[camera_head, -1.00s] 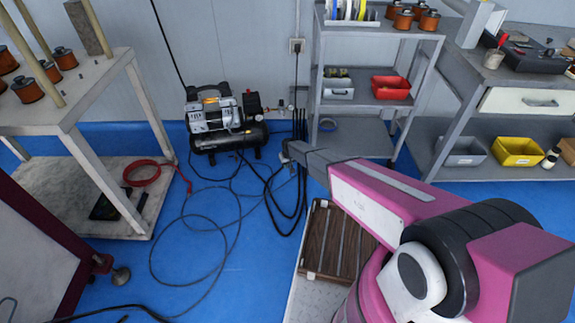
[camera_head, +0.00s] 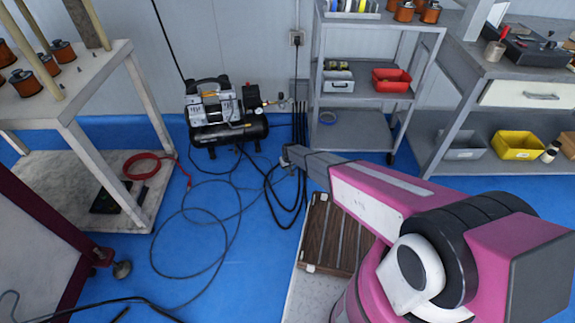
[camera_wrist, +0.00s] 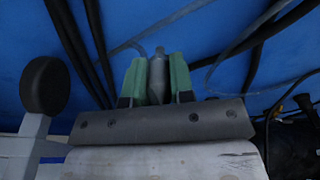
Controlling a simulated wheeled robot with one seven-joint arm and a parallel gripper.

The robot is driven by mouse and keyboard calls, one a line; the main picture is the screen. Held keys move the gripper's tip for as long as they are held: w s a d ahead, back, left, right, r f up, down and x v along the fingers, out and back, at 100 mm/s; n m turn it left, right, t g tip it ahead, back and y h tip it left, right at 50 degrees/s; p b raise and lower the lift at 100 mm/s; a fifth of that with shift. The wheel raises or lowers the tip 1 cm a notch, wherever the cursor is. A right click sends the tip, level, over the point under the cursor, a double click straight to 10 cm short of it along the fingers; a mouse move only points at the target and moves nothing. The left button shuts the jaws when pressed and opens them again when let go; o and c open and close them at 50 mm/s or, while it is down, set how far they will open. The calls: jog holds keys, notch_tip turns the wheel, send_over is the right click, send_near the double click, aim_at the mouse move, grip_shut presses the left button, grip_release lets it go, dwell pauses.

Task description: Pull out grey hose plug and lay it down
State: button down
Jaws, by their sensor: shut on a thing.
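In the wrist view my gripper (camera_wrist: 157,80) has its two green fingers shut on the sides of a grey plug (camera_wrist: 158,72). The plug points away from the gripper, with blue floor behind it, and no socket shows around its visible end. A thin grey hose (camera_wrist: 140,47) shows close by the plug; where they join is unclear. In the head view my gripper (camera_head: 287,156) is low, right of and in front of the air compressor (camera_head: 224,115); the plug is too small to make out there. The compressor's fitting and gauge (camera_head: 268,104) are on its right side.
Thin hose (camera_head: 225,240) loops over the blue floor, and black cables (camera_head: 299,130) hang down the wall near my gripper. A grey shelf trolley (camera_head: 367,125) stands right, a table with red hose (camera_head: 148,165) left.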

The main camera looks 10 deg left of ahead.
jog(key=shift+f, duration=0.5)
jog(key=c, duration=0.9)
grip_release()
notch_tip(320, 180, up, 11)
jog(key=s+d, duration=0.1)
jog(key=shift+s+f, duration=0.15)
jog(key=shift+s, duration=0.1)
